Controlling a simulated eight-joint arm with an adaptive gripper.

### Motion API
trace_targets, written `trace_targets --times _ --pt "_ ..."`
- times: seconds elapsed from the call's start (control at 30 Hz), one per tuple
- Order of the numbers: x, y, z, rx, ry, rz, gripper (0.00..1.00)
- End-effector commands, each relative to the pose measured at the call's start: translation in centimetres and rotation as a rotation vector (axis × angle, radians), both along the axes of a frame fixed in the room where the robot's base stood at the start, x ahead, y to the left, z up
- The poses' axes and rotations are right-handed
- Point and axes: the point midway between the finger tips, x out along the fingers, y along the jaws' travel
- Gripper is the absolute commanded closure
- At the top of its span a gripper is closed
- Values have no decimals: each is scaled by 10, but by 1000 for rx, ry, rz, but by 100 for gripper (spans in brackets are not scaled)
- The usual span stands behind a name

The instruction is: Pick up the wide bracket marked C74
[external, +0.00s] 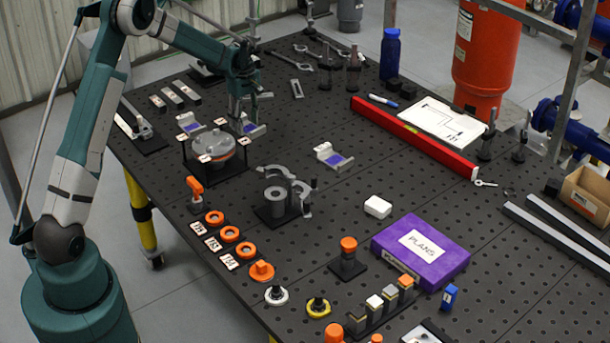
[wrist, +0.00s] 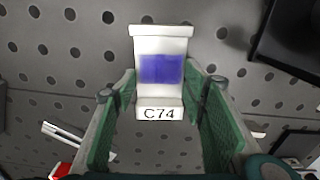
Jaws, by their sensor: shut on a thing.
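The wide bracket marked C74 (wrist: 160,45) is a pale channel piece with a purple-blue patch across its middle. Its label C74 faces the camera at the near end in the wrist view. My gripper (wrist: 160,92) has its green-padded fingers on either side of the bracket, shut on it. In the external view my gripper (external: 243,115) points down at the bracket (external: 257,130), behind the round grey-lidded fixture. Whether the bracket is clear of the table I cannot tell. Two similar brackets lie apart, one to the left (external: 189,122) and one to the right (external: 334,157).
The round fixture (external: 214,147) stands close in front of my gripper. A grey clamp fixture (external: 275,200) stands nearer the camera. A red level (external: 410,137), a blue bottle (external: 390,52) and a purple plans box (external: 421,251) are farther right. Perforated table around the right bracket is open.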

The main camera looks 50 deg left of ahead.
Motion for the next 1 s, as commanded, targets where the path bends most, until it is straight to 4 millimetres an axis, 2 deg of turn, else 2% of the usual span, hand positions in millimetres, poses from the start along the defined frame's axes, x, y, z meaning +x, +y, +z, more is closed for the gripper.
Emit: trace_targets --times 0.27,0.7,1.0 --pt "0 0 14 0 0 0 76" --pt "0 0 75 0 0 0 76" --pt "0 0 99 0 0 0 76"
